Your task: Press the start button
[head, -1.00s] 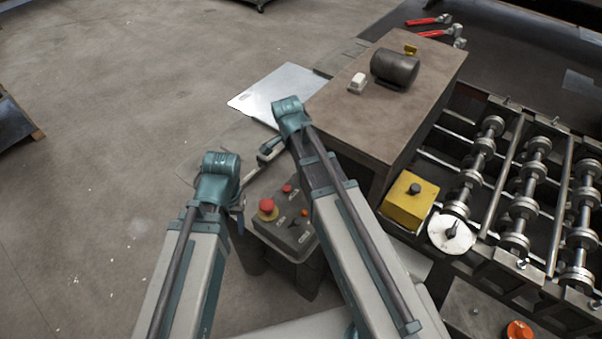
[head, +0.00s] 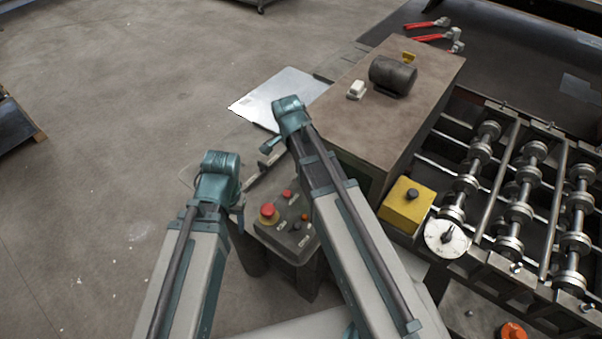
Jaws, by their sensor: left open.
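The dark control box (head: 284,238) stands between my two forearms. On its top are a large red mushroom button (head: 269,211) on a yellow collar, a smaller red button (head: 287,195), an orange button or lamp (head: 305,216) and a dark knob. The labels are too small to read, so I cannot tell which one is the start button. My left gripper (head: 238,211) is open beside the box's left edge, mostly hidden behind its wrist. My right gripper (head: 268,147) shows only in part, beyond the box; its jaws cannot be made out.
A brown-topped cabinet (head: 390,115) with a dark motor (head: 392,75) stands beyond my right forearm. A roll-forming machine (head: 520,190), a yellow box (head: 407,204) and a white dial (head: 446,238) are at the right. A metal sheet (head: 277,95) lies behind.

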